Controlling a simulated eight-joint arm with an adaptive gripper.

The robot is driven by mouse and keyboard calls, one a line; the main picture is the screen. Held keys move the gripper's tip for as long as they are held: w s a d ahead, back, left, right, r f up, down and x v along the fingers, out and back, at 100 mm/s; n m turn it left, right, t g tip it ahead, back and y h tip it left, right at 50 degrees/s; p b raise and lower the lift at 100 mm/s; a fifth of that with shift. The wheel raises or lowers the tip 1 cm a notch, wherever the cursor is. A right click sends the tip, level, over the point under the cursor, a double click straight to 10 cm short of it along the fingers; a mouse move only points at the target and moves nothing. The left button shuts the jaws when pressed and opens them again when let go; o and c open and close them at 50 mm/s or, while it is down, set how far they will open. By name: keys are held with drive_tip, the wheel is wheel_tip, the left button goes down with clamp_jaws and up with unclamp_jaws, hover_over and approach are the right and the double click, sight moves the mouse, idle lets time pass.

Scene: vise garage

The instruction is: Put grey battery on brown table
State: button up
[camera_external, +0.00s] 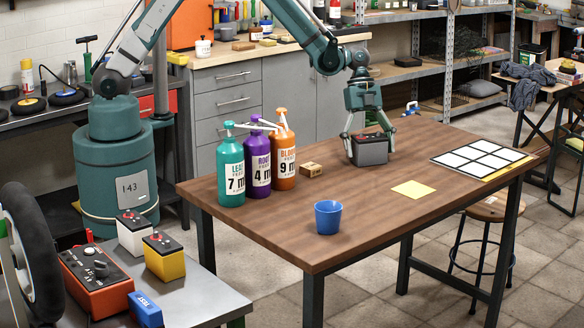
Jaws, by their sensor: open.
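The grey battery (369,150) has a dark body and a darker top. It stands upright on the brown table (260,226), toward the back right of centre. My gripper (369,134) is directly above it, pointing down. Its fingers are open and reach down on either side of the battery's top. I cannot tell whether the fingertips touch the battery.
Three pump bottles (257,165), a small wooden block (313,169), a blue cup (328,217), a yellow note (413,189) and a white grid panel (480,158) are also on the table. A grey side bench (188,296) holds white (134,234) and yellow (163,260) batteries.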

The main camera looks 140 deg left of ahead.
drive_tip(key=shift+r, duration=0.15)
drive_tip(key=p+v, duration=0.1)
drive_tip(key=v, duration=1.1)
drive_tip(key=shift+p, duration=0.3)
idle(0.7)
drive_tip(key=w+d+r+n+y, duration=0.15)
drive_tip(key=d+r, duration=0.35)
drive_tip(key=d, duration=0.6)
drive_tip(key=w+d+r, duration=0.2)
drive_tip(key=d+r, duration=0.4)
drive_tip(key=d, duration=0.5)
drive_tip(key=w+d+r+n, duration=0.15)
drive_tip(key=d+r, duration=0.35)
drive_tip(key=d, duration=0.7)
drive_tip(key=s+d+t, duration=0.1)
drive_tip(key=s+d, duration=0.4)
drive_tip(key=d, duration=0.5)
drive_tip(key=s+d+r+n+t, duration=0.1)
drive_tip(key=s+d, duration=0.4)
drive_tip(key=d, duration=0.5)
drive_tip(key=s+d+r+t, duration=0.1)
drive_tip(key=s+d, duration=0.5)
drive_tip(key=d, duration=0.3)
drive_tip(key=shift+d+r, duration=0.15)
drive_tip(key=shift+d, duration=0.25)
